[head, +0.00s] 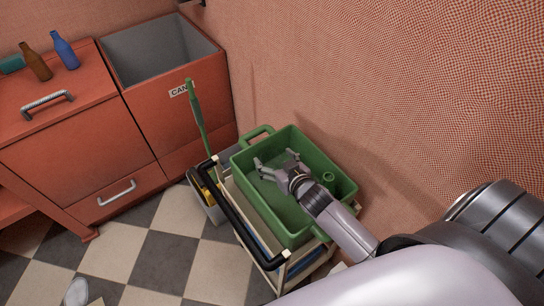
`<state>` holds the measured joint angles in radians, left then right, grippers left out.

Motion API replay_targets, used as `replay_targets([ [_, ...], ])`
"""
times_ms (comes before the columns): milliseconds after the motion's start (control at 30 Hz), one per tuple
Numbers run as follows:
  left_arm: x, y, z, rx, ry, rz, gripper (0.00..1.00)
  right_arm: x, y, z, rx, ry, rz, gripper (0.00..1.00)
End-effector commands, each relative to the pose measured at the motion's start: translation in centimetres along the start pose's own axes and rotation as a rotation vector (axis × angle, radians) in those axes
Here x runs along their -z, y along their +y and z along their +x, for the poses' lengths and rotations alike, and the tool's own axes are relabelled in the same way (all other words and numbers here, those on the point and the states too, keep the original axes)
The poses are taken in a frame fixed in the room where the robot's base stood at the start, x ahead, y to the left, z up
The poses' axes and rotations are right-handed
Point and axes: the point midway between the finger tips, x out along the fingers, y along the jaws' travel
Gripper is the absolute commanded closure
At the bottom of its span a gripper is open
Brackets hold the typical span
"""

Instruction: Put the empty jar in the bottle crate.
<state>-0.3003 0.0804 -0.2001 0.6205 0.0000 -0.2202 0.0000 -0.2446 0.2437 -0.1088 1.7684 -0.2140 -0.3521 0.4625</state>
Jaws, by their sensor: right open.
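The green crate (243,157) sits on top of a cart beside the wall. My right gripper (269,167) reaches in from the lower right and is over the crate, with its fingers spread and nothing visible between them. A small round green thing (328,180), perhaps a bottle top, shows inside the crate to the right of the gripper. I cannot make out the empty jar; my gripper and arm hide part of the crate's inside. My left gripper is not in view.
The cart has a black handle (241,226). A green-handled tool (196,112) stands behind it. A red cabinet with an open bin (160,50) is at left, bearing a brown bottle (37,64) and a blue bottle (66,53). The checkered floor (160,250) is mostly clear.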

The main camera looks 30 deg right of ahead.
Motion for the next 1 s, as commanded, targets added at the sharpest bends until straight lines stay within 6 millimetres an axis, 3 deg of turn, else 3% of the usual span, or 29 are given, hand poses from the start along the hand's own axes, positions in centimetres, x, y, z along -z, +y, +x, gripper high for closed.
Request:
replay_targets([
  [100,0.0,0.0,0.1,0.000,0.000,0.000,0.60,-0.1,0.0,-2.3,0.000,0.001,0.001,0.23],
  [333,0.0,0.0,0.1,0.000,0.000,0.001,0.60,0.0,0.0,-4.9,-0.001,0.002,0.001,0.23],
  [1000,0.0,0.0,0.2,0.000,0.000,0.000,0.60,0.2,0.0,-5.3,0.004,0.007,-0.004,0.23],
])
